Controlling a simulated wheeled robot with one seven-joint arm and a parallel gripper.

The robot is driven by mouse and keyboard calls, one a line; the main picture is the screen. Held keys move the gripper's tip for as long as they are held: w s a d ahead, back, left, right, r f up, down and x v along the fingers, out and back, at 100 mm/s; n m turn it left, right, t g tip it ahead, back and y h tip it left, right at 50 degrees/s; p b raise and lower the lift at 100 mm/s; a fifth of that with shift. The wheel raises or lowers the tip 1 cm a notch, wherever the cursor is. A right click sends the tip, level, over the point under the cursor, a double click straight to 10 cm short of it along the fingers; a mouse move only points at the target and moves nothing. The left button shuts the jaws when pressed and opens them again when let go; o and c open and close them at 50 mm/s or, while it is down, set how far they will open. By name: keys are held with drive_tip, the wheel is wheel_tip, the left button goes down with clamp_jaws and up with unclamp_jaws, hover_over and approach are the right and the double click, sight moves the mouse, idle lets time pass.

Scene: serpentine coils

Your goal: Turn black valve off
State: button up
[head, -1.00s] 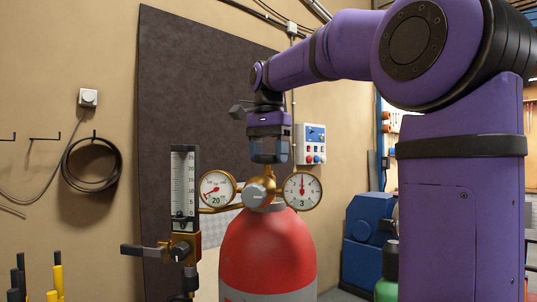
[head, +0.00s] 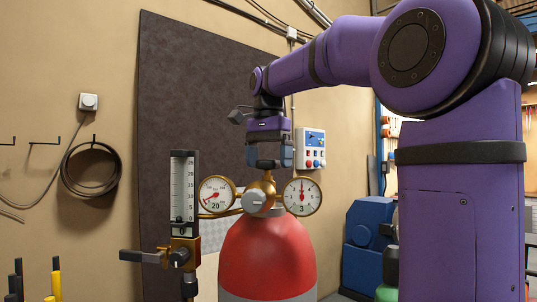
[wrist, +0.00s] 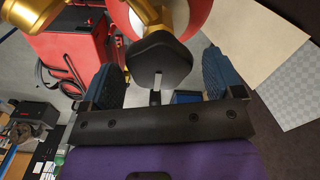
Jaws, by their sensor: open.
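A smaller black knob (head: 179,257) sits on a flow meter (head: 184,190) to the left, beside a dark lever handle (head: 140,256). My gripper (head: 270,162) points down above the regulator, open and empty. In the wrist view, the dark knob appears between the two blue fingers, just beyond their tips; contact cannot be told.
Two round gauges, left (head: 217,194) and right (head: 302,196), flank the regulator closely. A control box (head: 310,147) hangs on the wall. Blue machinery (head: 367,235) stands at the right, and yellow-handled tools (head: 56,280) at the lower left.

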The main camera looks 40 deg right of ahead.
wheel_tip(320, 180, up, 11)
drive_tip(key=shift+f, duration=0.15)
idle(0.4)
idle(0.5)
